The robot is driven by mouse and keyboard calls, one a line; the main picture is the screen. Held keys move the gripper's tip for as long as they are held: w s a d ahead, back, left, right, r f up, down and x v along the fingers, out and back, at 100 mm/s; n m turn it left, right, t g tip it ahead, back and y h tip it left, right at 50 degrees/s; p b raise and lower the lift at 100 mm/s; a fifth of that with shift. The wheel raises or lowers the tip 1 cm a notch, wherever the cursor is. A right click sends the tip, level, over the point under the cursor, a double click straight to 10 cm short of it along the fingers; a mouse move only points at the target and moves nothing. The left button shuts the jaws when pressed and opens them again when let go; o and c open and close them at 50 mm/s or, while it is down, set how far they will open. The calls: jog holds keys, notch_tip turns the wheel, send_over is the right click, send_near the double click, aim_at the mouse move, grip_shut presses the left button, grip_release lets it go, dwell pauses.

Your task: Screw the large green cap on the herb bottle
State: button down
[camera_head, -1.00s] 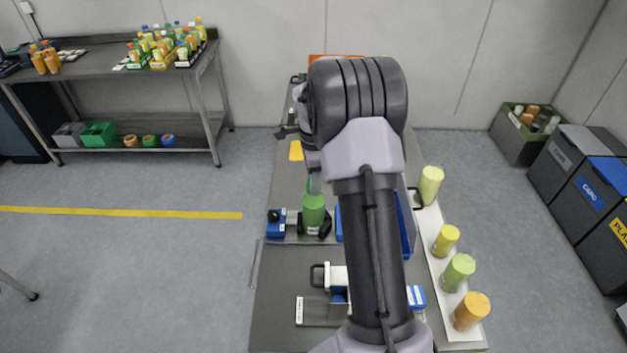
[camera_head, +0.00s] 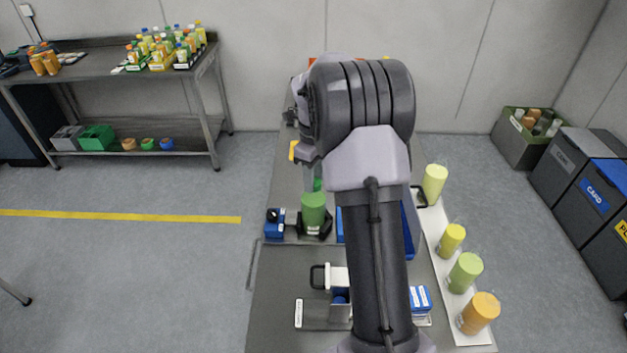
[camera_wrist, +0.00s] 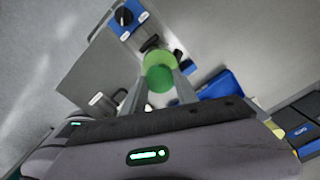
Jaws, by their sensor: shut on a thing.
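The green herb bottle (camera_head: 313,209) stands upright between the black jaws of a blue clamp (camera_head: 274,223) on the workbench. In the wrist view the bottle (camera_wrist: 157,58) shows as a lighter green round shape just beyond my fingertips. My gripper (camera_wrist: 160,88) is shut on the large green cap (camera_wrist: 160,79), a darker green disc between its two fingers. In the head view a bit of the cap (camera_head: 318,184) shows just behind the bottle's top edge. The cap appears apart from the bottle; their height gap is hard to tell. My arm hides part of the bench.
A white strip with several yellow, green and orange containers (camera_head: 465,272) runs along the bench's right edge. A blue tray (camera_head: 410,238) lies partly behind my arm. A side table (camera_head: 90,65) with bottles is far left.

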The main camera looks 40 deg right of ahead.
jog(key=m+b, duration=0.3)
jog(key=m, duration=0.2)
jog(key=shift+f, duration=0.2)
jog(key=shift+r+m+b, duration=0.15)
jog(key=shift+m+b, duration=0.2)
jog(key=shift+m, duration=0.65)
jog(key=c, duration=0.9)
grip_release()
jog(key=shift+o, duration=0.2)
